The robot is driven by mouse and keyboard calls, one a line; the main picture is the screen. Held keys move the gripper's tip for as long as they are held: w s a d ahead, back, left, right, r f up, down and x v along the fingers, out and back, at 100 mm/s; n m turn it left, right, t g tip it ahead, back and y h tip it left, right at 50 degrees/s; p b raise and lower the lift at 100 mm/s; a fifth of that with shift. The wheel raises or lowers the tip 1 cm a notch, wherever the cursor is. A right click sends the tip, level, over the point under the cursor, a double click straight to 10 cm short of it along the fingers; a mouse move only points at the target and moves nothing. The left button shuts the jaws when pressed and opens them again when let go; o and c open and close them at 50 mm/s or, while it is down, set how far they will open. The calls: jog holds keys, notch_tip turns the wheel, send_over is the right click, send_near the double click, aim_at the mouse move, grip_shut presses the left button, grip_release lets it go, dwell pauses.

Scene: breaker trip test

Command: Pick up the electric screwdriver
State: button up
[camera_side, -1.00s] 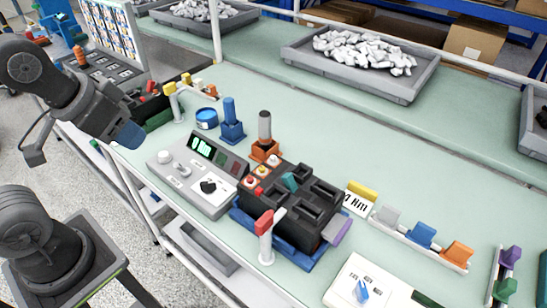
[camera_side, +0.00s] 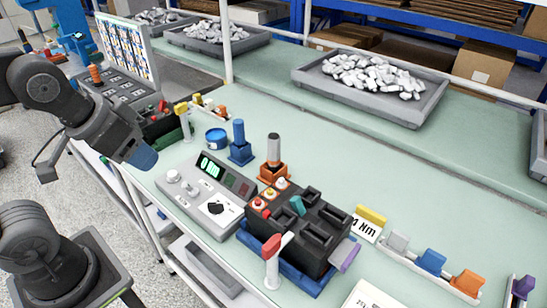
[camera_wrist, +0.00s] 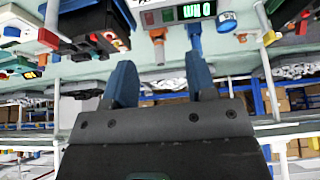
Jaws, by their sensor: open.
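Two upright tools stand in holders on the pale green bench in the side view: a grey and dark cylinder (camera_side: 273,148) in an orange holder (camera_side: 273,171), and a blue one (camera_side: 239,131) in a blue holder (camera_side: 241,152). I cannot tell for sure which is the electric screwdriver. My gripper (camera_side: 143,157) is left of both, above the bench's left edge and apart from them. In the wrist view my gripper (camera_wrist: 160,82) has its two blue fingers spread with nothing between them. The orange holder (camera_wrist: 157,34) and blue tool (camera_wrist: 194,40) show beyond the fingers.
A grey tester (camera_side: 207,193) with a lit green display and a dark breaker block (camera_side: 300,228) stand in front of the holders. A blue tin (camera_side: 216,138) and a red-topped post (camera_side: 273,262) are near. A tray of white parts (camera_side: 372,85) stands behind.

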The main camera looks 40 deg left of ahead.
jog(key=shift+o, duration=1)
jog(key=w+r+n+g, duration=0.1)
jog(key=w+r+n, duration=0.15)
jog(key=w, duration=0.25)
jog(key=w+d+r+n+g, duration=0.1)
jog(key=w+n, duration=0.2)
jog(key=w, duration=0.3)
jog(key=w+r+n+g, duration=0.1)
jog(key=w+r+n, duration=0.15)
jog(key=w, duration=0.25)
jog(key=n+g, duration=0.3)
jog(key=n, duration=0.7)
send_near(274, 136)
jog(key=f, duration=0.7)
jog(key=shift+s+a, duration=0.15)
jog(key=shift+a, duration=0.05)
jog(key=shift+d+f, duration=0.2)
jog(key=shift+f, duration=2.4)
